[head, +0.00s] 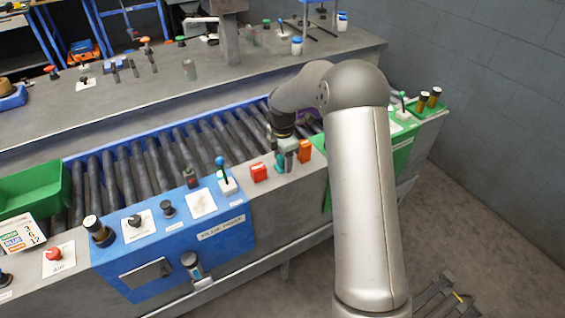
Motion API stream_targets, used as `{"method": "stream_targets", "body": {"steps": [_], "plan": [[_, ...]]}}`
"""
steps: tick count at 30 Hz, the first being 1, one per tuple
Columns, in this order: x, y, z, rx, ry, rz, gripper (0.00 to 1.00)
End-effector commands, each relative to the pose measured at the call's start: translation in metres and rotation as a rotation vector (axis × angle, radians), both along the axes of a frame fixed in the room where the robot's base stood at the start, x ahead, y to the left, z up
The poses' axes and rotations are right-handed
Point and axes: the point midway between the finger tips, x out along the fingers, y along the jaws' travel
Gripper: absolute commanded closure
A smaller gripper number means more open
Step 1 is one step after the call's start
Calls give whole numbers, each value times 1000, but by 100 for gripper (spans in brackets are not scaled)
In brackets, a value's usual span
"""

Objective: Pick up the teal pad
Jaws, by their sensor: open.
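My gripper (285,159) points down at the grey front ledge of the roller conveyor, between a red block (258,172) and an orange block (304,151). Its jaws are open. The teal pad (280,163) shows as a small teal patch at the fingertips, low against the ledge. The gripper hides part of it, and I cannot tell whether the fingers touch it.
A lever with a blue knob (220,161) stands left of the red block, above a blue control panel (180,250). A green panel (403,153) with a lever stands to the right. A green bin (35,188) sits at the left end of the rollers (145,172).

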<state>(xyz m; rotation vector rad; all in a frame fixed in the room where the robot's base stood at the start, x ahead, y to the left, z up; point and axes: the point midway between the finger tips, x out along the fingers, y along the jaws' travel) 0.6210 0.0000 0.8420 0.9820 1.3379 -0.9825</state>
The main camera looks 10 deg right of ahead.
Motion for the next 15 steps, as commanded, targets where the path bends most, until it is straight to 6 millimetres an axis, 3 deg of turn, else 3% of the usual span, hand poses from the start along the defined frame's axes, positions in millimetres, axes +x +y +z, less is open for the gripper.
{"method": "stream_targets", "body": {"steps": [5, 10, 15], "plan": [[0, 0, 0, 0, 0, 0, 44], [0, 0, 0, 0, 0, -1, 91], [0, 0, 1, 0, 0, -1, 92]]}}
